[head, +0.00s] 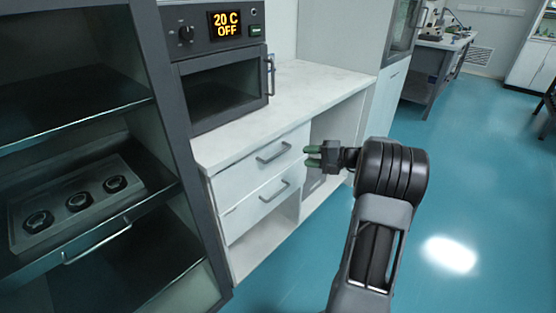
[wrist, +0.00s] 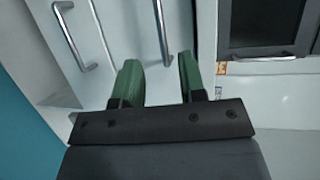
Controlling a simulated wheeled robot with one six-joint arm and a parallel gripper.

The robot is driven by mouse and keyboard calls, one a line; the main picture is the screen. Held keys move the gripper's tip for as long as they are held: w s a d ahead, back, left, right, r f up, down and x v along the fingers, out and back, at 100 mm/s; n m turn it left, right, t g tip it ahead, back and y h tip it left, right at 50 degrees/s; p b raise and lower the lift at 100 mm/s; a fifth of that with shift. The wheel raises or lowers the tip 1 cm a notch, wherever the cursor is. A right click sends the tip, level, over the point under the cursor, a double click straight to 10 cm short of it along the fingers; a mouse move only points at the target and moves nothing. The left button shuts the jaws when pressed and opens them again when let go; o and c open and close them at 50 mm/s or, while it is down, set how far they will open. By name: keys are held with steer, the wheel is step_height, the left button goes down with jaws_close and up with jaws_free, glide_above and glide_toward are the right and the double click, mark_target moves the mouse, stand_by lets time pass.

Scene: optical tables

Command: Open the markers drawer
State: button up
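Two white drawers sit one above the other under the counter, both closed: the upper drawer (head: 245,160) and the lower drawer (head: 243,207). Each has a grey bar handle: the upper handle (head: 273,152) and the lower handle (head: 274,191). No marking tells me which is the markers drawer. My gripper (head: 309,156), with green fingers, is open and empty to the right of the upper handle. In the wrist view, the gripper (wrist: 157,68) has the upper handle (wrist: 161,35) ahead between its fingers, apart from them. The lower handle (wrist: 73,36) is further left.
An oven (head: 222,88) reading "20 C OFF" stands on the white counter (head: 310,88). A dark shelved cabinet (head: 75,125) with a pulled-out tray (head: 75,195) stands at left. Blue floor (head: 480,170) is clear to the right.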

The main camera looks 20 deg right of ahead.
mark_target(278, 154)
steer(key=b+x, duration=0.1)
steer(key=x, duration=1)
steer(key=shift+w+a+f, duration=0.1)
steer(key=shift+w+a, duration=0.05)
steer(key=shift+a, duration=0.1)
steer(key=shift+c, duration=0.4)
jaws_close()
